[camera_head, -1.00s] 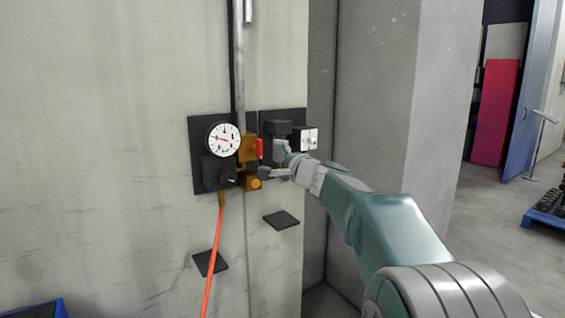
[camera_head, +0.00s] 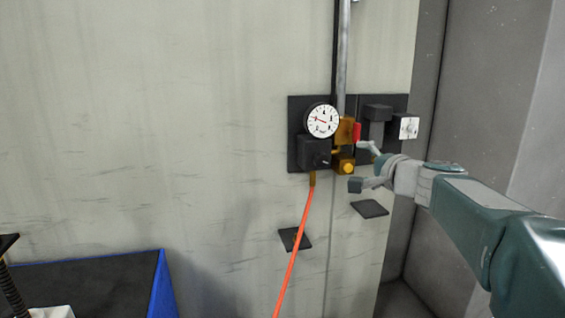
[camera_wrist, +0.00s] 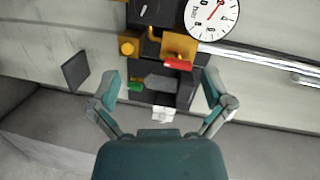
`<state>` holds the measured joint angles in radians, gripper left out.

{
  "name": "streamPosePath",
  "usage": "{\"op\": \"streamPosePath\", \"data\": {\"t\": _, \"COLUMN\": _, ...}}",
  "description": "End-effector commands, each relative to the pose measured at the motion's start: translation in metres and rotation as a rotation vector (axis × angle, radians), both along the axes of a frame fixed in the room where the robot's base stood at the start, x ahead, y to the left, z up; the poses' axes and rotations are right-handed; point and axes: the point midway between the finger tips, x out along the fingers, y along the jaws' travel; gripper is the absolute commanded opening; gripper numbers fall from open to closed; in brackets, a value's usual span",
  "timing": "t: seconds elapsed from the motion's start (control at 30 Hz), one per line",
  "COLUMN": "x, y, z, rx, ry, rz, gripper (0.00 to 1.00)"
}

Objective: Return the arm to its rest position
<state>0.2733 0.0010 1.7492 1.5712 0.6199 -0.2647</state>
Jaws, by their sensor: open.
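My gripper (camera_head: 362,166) is in front of the wall panel in the head view, at the end of my arm reaching in from the right. In the wrist view my gripper (camera_wrist: 158,84) has its two fingers spread wide, with nothing held between them. Beyond the fingers are a brass valve with a red handle (camera_head: 357,133), a dark block and a white switch box (camera_head: 409,128). The red handle also shows in the wrist view (camera_wrist: 177,64). I cannot tell the exact gap between the fingers and the panel.
A round gauge (camera_head: 322,120) sits on the dark panel (camera_head: 296,110), with a metal pipe (camera_head: 343,60) above. An orange hose (camera_head: 292,255) hangs below. Two dark plates (camera_head: 295,239) (camera_head: 370,208) are on the wall. A blue-edged bin (camera_head: 160,285) stands lower left. A grey pillar (camera_head: 480,120) is at right.

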Motion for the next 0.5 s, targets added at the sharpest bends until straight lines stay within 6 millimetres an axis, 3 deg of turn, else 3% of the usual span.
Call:
{"op": "streamPosePath", "data": {"t": 0.2, "x": -0.058, "y": 0.045, "z": -0.029, "rx": -0.214, "ry": 0.089, "rz": 0.139, "gripper": 1.0}}
{"op": "streamPosePath", "data": {"t": 0.5, "x": -0.143, "y": 0.079, "z": -0.08, "rx": -0.512, "ry": 0.218, "rz": 0.305, "gripper": 1.0}}
